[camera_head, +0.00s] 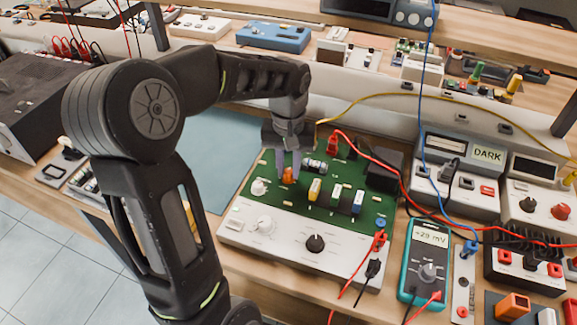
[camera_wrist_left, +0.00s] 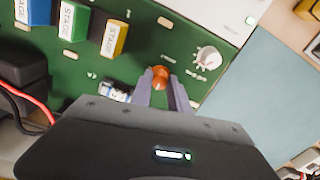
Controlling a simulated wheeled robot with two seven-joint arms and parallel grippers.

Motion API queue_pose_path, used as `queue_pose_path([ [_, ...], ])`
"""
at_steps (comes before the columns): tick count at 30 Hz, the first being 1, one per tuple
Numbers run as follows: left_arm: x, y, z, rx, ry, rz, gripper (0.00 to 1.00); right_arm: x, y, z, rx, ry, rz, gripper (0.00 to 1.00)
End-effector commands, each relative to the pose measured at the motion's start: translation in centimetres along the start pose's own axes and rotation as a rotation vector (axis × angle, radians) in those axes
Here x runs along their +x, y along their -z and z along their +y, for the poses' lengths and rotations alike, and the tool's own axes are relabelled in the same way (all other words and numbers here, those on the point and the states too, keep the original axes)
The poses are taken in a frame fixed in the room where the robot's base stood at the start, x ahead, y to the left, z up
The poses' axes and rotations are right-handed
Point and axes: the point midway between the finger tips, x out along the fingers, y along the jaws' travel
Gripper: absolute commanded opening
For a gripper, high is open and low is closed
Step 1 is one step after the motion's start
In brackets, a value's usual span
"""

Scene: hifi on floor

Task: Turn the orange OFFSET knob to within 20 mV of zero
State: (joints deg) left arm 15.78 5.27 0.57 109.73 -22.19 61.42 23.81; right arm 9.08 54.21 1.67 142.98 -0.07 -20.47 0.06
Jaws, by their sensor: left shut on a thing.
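The orange OFFSET knob (camera_head: 288,175) stands on the green circuit board (camera_head: 328,214) near its left part. My left gripper (camera_head: 283,168) comes down from above with its fingers closed on the knob. In the left wrist view the orange knob (camera_wrist_left: 160,76) shows between the tips of the two grey fingers (camera_wrist_left: 165,85). The teal multimeter (camera_head: 425,258) lies right of the board, and its display reads about +29 mV; the digits are small. My right gripper is not in view.
A white knob (camera_head: 258,187) stands close left of the orange one. Yellow, green and blue STAGE blocks (camera_head: 314,190) stand to its right. Red, black and blue leads run at the right. A blue-grey mat (camera_head: 215,140) behind left is clear.

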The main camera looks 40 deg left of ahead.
Motion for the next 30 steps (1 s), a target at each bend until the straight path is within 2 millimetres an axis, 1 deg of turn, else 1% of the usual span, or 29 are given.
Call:
queue_pose_path([
  [5, -0.02, 0.01, 0.01, -0.006, 0.000, 0.000, 0.00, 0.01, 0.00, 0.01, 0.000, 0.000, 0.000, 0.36],
  [7, 0.00, 0.02, 0.02, -0.034, 0.000, 0.001, 0.00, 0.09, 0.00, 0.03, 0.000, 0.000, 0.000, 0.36],
  [15, -0.01, 0.02, 0.01, -0.300, 0.000, 0.001, 0.00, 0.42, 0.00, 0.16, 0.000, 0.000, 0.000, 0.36],
  [17, -0.03, 0.02, 0.00, -0.332, 0.000, 0.001, 0.00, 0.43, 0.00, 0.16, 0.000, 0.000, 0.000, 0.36],
  [25, -0.05, 0.03, -0.01, -0.344, 0.000, 0.001, 0.00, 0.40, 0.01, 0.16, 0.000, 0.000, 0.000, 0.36],
  [26, -0.06, 0.03, -0.01, -0.344, 0.000, 0.001, 0.23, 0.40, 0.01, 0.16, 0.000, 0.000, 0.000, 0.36],
  [30, -0.05, 0.03, 0.00, -0.343, 0.000, 0.001, 0.34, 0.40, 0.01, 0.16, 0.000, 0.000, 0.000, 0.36],
])
